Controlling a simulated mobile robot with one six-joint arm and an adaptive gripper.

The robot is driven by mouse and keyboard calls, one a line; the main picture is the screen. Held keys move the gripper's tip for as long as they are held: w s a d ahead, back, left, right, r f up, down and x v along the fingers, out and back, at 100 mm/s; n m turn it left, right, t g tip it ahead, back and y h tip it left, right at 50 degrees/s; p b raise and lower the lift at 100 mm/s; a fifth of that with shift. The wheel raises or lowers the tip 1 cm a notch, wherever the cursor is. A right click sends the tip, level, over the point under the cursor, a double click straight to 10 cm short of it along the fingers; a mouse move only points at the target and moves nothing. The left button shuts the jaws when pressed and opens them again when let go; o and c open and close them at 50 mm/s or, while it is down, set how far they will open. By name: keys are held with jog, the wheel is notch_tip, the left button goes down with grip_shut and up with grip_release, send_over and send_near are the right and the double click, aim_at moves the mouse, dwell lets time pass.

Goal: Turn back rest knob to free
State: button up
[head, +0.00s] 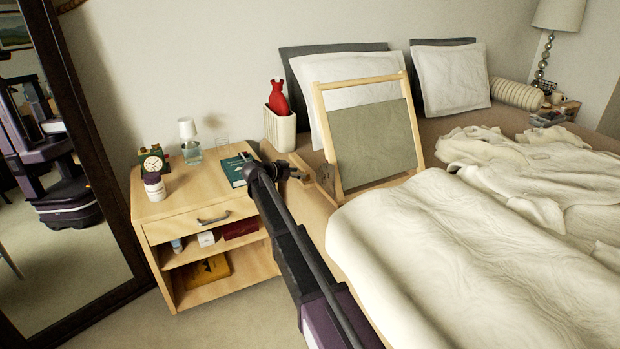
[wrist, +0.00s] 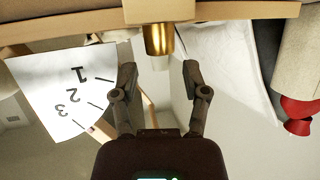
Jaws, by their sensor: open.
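The back rest (head: 375,140) is a wooden frame with grey-green cloth, standing tilted on the bed in front of the pillows. My gripper (head: 293,172) is beside its lower left side. In the wrist view my gripper (wrist: 158,72) is open, with a finger on each side and nothing held. A brass cylinder (wrist: 159,39), seemingly the knob's stem, sticks out from a wooden block (wrist: 158,10) just beyond the fingertips, roughly between them. A white card (wrist: 62,88) with upside-down numbers 1, 2, 3 and tick marks lies left of the fingers. I cannot read the knob's setting.
The nightstand (head: 190,205) on the left holds a green book (head: 234,170), a clock (head: 153,163) and a small lamp (head: 189,135). A red bottle (head: 278,98) stands in a pale holder (head: 279,130) behind my gripper. Rumpled bedding (head: 430,240) fills the right.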

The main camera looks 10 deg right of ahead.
aim_at(309, 173)
jog(key=shift+b+x, duration=0.95)
jog(key=shift+x, duration=2.15)
grip_shut()
